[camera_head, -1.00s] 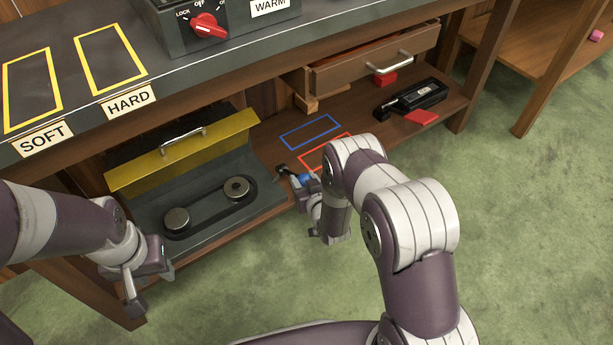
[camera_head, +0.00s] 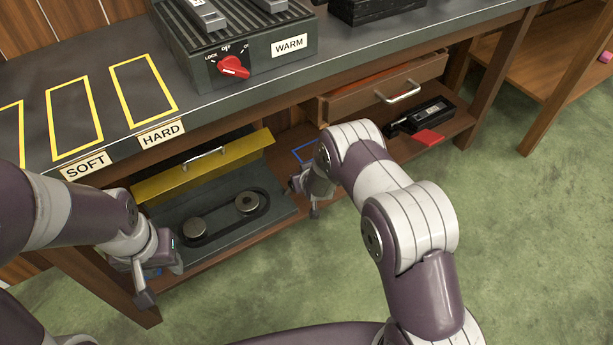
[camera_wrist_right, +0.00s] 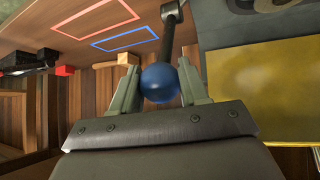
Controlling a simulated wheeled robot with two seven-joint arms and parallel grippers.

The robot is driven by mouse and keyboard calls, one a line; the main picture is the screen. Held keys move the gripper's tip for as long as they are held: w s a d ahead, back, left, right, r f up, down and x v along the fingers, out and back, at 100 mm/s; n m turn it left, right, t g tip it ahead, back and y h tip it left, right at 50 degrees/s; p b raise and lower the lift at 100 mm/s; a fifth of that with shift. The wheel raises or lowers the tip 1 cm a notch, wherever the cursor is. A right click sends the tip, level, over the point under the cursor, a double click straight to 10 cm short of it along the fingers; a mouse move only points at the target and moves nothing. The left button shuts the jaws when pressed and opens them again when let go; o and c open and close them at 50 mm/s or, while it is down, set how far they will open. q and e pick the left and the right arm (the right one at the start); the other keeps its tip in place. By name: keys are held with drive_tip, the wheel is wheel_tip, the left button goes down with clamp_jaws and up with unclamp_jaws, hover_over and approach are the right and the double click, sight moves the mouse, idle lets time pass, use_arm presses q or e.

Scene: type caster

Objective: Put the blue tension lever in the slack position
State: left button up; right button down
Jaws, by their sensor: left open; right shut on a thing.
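The blue ball knob of the tension lever (camera_wrist_right: 160,84) sits between the fingers of my right gripper (camera_wrist_right: 159,90) in the right wrist view, and the gripper is shut on it. The lever's black rod (camera_wrist_right: 171,38) runs from the knob up to a dark pivot. In the head view my right gripper (camera_head: 305,188) is at the right end of the belt unit (camera_head: 225,215); the knob is hidden there. My left gripper (camera_head: 146,290) is open and empty, in front of the belt unit's left end. The belt unit has two grey pulleys and a raised yellow cover (camera_head: 205,168).
The lower shelf has a blue outline (camera_head: 303,153) and a red outline (camera_wrist_right: 95,22). A black tool (camera_head: 425,115) lies at its right, below a drawer (camera_head: 385,88). The tabletop above carries a heater box with a red dial (camera_head: 234,67). Green floor in front is clear.

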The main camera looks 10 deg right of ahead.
drive_tip(key=shift+w+r, duration=0.1)
drive_tip(key=c, duration=0.6)
unclamp_jaws()
drive_tip(key=shift+a, duration=0.1)
drive_tip(key=p+v, duration=0.6)
drive_tip(key=v, duration=0.6)
drive_tip(key=shift+s+r, duration=0.2)
drive_tip(key=shift+s, duration=0.1)
